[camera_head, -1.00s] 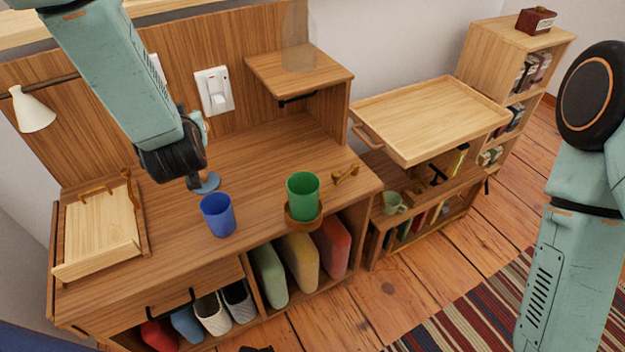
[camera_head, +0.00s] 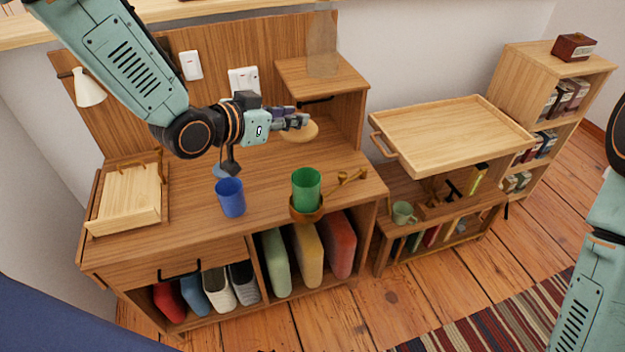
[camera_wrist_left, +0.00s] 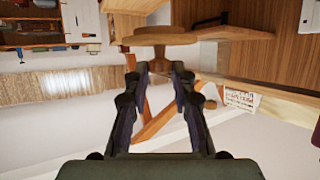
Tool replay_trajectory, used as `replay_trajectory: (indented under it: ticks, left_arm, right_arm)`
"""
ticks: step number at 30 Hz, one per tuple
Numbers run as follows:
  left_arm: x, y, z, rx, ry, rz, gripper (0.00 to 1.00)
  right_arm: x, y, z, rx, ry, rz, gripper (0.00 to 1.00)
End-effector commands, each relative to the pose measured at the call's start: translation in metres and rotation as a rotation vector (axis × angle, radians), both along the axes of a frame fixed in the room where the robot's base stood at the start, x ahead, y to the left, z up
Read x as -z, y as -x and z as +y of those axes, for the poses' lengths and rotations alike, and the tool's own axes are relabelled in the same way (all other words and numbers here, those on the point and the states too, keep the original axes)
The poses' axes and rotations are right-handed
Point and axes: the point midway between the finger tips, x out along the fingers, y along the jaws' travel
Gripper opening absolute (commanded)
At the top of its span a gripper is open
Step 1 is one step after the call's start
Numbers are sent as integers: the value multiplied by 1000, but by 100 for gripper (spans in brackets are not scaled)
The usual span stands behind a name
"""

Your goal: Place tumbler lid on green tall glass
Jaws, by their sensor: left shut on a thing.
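My left gripper (camera_head: 303,122) is shut on the tumbler lid (camera_head: 300,132), a flat round light-wood disc. It holds the lid above the desk, behind the green tall glass (camera_head: 306,188). In the left wrist view the fingertips (camera_wrist_left: 158,68) close on the underside of the lid (camera_wrist_left: 180,36) as pictured, apparently at a small knob. The green glass stands upright at the desk's front edge in a round wooden holder (camera_head: 306,213), its top open and clear of the lid. My right gripper is out of view; only part of that arm shows at the right edge.
A blue cup (camera_head: 230,200) stands left of the green glass. A small blue round item (camera_head: 222,172) is behind it, partly hidden. A wooden box tray (camera_head: 125,200) sits at the desk's left. A raised shelf (camera_head: 325,75) is behind the lid; a wooden tray table (camera_head: 450,130) stands right.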

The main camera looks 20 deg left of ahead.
Motion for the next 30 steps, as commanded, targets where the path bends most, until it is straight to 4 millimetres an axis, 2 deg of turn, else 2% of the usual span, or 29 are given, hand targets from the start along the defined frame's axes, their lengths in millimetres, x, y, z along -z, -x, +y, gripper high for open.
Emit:
replay_trajectory:
  ticks: [8,16,23,30]
  left_arm:
    - [10,8,-12,108,-1,1,0]
    - [59,8,-11,110,0,4,0]
    - [74,8,-12,109,-1,1,0]
    - [105,9,-14,108,-1,1,0]
  right_arm:
    - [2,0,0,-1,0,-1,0]
    - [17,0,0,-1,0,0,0]
    - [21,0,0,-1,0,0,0]
    - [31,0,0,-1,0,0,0]
